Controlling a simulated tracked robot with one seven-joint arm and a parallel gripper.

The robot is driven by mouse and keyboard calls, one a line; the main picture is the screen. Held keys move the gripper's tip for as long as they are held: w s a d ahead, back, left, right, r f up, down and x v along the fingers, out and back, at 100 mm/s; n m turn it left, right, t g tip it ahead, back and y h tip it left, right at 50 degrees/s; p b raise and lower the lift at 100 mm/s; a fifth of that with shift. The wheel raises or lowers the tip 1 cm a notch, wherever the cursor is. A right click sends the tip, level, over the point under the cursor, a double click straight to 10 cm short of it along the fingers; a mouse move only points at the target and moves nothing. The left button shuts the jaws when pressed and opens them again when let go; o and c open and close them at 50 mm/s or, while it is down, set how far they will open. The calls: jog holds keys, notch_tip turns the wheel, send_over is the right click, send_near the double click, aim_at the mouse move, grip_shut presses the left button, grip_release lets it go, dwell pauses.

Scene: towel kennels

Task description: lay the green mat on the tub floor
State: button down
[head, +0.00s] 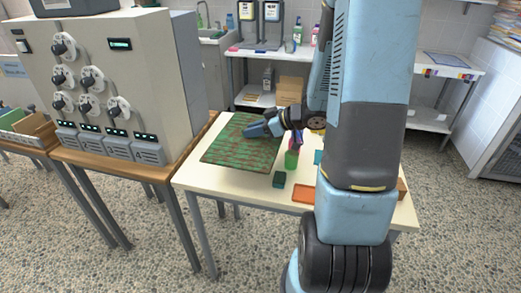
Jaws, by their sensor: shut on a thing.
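The green mat (232,153) is a flat sheet, mottled green and reddish brown, at the left end of the cream table. My gripper (251,130) reaches in from the right, low over the mat's upper right part, and is shut on it. The fingertips are small here, and I cannot tell whether the mat is lifted off the table. No tub is clearly in view. My arm hides part of the table's right side.
On the cream table (222,184) are a green cup (291,159), a dark green block (279,179) and an orange tray (303,194). A grey machine with knobs (110,90) stands close on the left. A shelf with bottles is behind.

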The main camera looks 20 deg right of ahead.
aim_at(239, 129)
jog(key=w+a+f, duration=0.1)
jog(key=w, duration=0.1)
jog(key=w+a+f, duration=0.1)
jog(key=w+a, duration=0.1)
jog(key=w, duration=0.1)
jog(key=w+a+f, duration=0.1)
jog(key=w+f, duration=0.1)
jog(key=w, duration=0.1)
jog(key=shift+a, duration=0.15)
jog(key=w+f, duration=0.1)
jog(key=w+a+f, duration=0.1)
jog(key=f, duration=0.1)
jog(key=w+a+f, duration=0.1)
jog(key=w+f, duration=0.1)
jog(key=shift+f, duration=0.2)
jog(key=shift+w+a+f, duration=0.1)
jog(key=shift+w+f, duration=0.05)
jog(key=shift+f, duration=1.65)
jog(key=c, duration=0.9)
grip_release()
jog(key=shift+c, duration=0.2)
